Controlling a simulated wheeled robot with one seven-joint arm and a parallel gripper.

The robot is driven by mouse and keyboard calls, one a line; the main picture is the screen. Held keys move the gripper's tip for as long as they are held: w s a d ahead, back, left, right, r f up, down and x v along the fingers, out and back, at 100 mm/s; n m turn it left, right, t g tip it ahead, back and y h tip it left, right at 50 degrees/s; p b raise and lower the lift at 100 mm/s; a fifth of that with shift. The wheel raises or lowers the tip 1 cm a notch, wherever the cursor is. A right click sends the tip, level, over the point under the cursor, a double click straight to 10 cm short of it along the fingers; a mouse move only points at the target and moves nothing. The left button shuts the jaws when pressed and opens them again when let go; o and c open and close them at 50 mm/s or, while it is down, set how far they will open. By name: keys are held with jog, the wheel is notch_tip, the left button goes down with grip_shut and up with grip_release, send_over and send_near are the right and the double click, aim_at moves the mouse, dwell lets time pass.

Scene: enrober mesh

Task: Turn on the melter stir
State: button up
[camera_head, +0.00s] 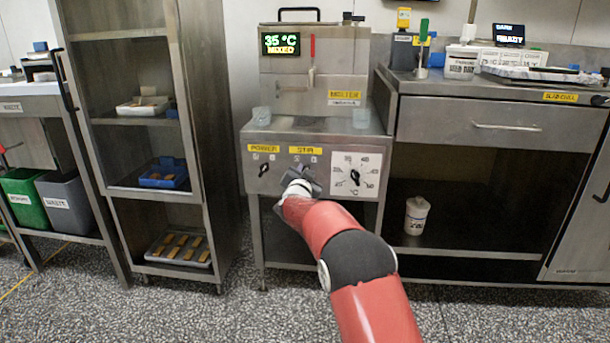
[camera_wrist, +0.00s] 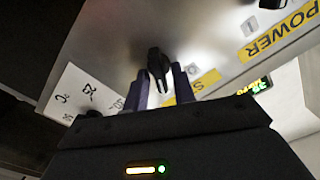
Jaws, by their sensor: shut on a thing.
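The melter (camera_head: 315,92) is a steel unit with a front panel, and its green display (camera_head: 281,43) reads 35 °C. The panel bears a yellow power label (camera_head: 263,148) over a black power knob (camera_head: 263,169), and a yellow stir label (camera_head: 305,150) to its right. My gripper (camera_head: 300,180) is at the panel below the stir label and hides most of the knob there. In the wrist view, my gripper (camera_wrist: 163,92) is shut on the black stir knob (camera_wrist: 157,62), one finger on each side. The knob's exact setting is hard to read.
A temperature dial (camera_head: 355,176) sits close to the right of my gripper. Two clear cups (camera_head: 262,116) stand on the melter's ledge. A steel rack (camera_head: 140,130) stands at left and a steel counter (camera_head: 480,90) with a drawer at right.

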jog(key=o, duration=0.7)
jog(key=shift+c, duration=0.2)
jog(key=s, duration=0.7)
jog(key=shift+s+a+b, duration=0.2)
jog(key=shift+s+b, duration=0.1)
jog(key=shift+s, duration=0.1)
